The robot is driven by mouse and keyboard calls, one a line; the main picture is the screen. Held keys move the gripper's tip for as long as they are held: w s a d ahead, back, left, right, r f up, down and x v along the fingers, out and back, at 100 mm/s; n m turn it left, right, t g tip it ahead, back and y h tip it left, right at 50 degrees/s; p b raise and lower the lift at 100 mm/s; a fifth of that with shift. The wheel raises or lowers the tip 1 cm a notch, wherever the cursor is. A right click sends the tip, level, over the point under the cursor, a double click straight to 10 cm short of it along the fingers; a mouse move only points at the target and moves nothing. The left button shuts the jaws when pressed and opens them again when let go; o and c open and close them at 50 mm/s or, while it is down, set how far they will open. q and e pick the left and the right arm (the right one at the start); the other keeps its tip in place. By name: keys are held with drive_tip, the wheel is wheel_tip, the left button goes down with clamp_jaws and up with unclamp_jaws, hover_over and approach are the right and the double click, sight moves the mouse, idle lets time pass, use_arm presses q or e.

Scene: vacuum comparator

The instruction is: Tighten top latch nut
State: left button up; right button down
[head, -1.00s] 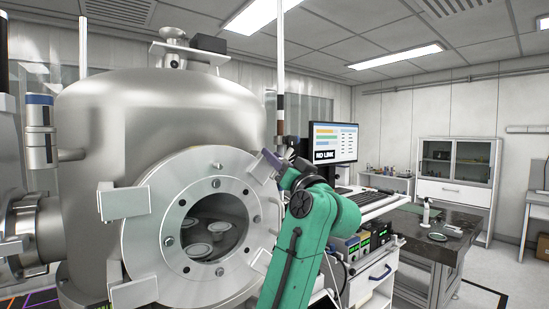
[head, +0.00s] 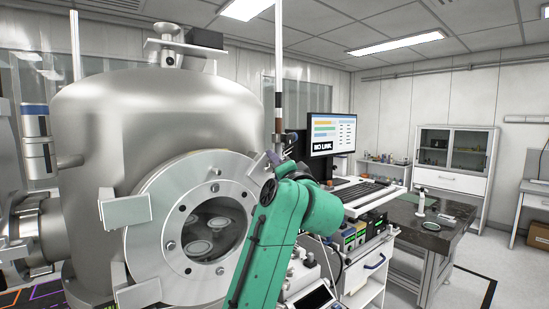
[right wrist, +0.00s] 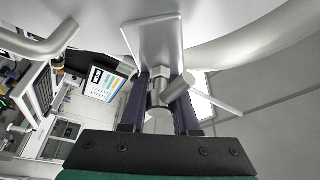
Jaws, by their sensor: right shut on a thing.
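The round chamber door (head: 152,213) has a window and latch plates around its rim. In the right wrist view, the top latch's flat metal plate (right wrist: 156,42) stands above a metal nut (right wrist: 158,76) with a cylindrical cross-piece and a thin rod sticking out right. My right gripper (right wrist: 164,98) has its two dark purple fingers on either side of this nut and is shut on it. In the head view my right gripper (head: 272,160) is at the door's upper right edge, where it and my green arm hide the nut. My left gripper is not in view.
The large steel chamber (head: 150,110) fills the left. A monitor (head: 331,134) and keyboard (head: 362,192) stand to the right, above a cart of instruments. A curved metal handle (right wrist: 40,42) is near the gripper's left in the right wrist view. Open floor lies at far right.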

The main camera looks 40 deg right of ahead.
drive_tip(key=shift+f, duration=0.1)
idle(0.4)
drive_tip(key=c, duration=0.7)
unclamp_jaws()
drive_tip(key=shift+o, duration=0.2)
drive_tip(key=b+v, duration=0.6)
drive_tip(key=v, duration=0.8)
drive_tip(key=shift+s, duration=0.3)
drive_tip(key=shift+a, duration=0.15)
